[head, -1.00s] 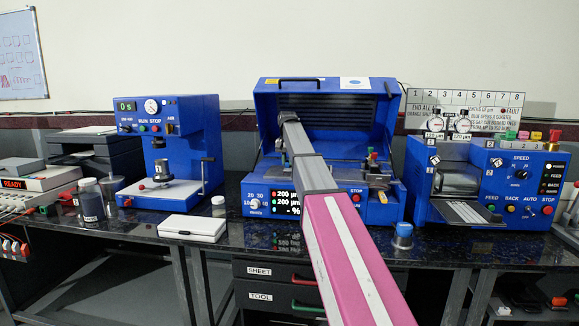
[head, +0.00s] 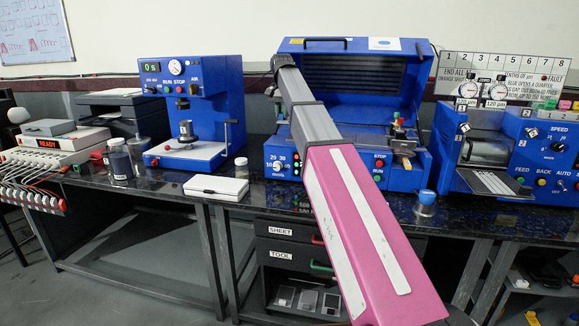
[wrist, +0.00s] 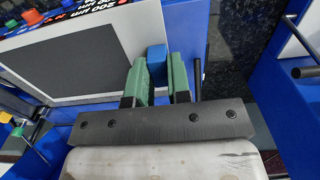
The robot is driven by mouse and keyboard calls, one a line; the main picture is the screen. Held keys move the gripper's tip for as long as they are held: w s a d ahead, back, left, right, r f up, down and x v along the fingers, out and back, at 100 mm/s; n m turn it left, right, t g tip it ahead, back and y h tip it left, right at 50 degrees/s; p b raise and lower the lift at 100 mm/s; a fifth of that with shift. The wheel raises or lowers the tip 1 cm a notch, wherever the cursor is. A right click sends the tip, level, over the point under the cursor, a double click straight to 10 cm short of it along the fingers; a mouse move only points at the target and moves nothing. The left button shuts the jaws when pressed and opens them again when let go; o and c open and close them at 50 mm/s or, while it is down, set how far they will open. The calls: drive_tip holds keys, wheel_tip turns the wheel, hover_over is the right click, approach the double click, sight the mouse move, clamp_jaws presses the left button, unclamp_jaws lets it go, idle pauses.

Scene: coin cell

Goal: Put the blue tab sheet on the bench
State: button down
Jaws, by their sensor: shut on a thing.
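In the wrist view my gripper (wrist: 158,75) has its green fingers shut on the blue tab (wrist: 156,58) of the sheet. The sheet (wrist: 75,62) has a dark grey face with a pale border and stretches to the left of the fingers. In the head view my arm reaches over the open-lidded blue machine (head: 355,75); the gripper and sheet cannot be made out there. The bench (head: 265,195) has a dark speckled top, part of which also shows in the wrist view (wrist: 240,40).
A white flat box (head: 218,188) and small jars stand on the bench's front part. A blue press (head: 207,100) stands left and a roller machine (head: 500,150) right. A blue-capped jar (head: 426,200) is near the front edge. Bare bench shows around the white box.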

drive_tip(key=s+a+f, duration=1.5)
drive_tip(key=s+a, duration=0.1)
drive_tip(key=s, duration=0.3)
hover_over(263, 194)
wheel_tip(263, 194, down, 7)
drive_tip(key=shift+f, duration=2)
drive_tip(key=c, duration=1.5)
unclamp_jaws()
drive_tip(key=shift+f, duration=0.15)
drive_tip(key=o, duration=0.4)
drive_tip(key=shift+o, duration=0.2)
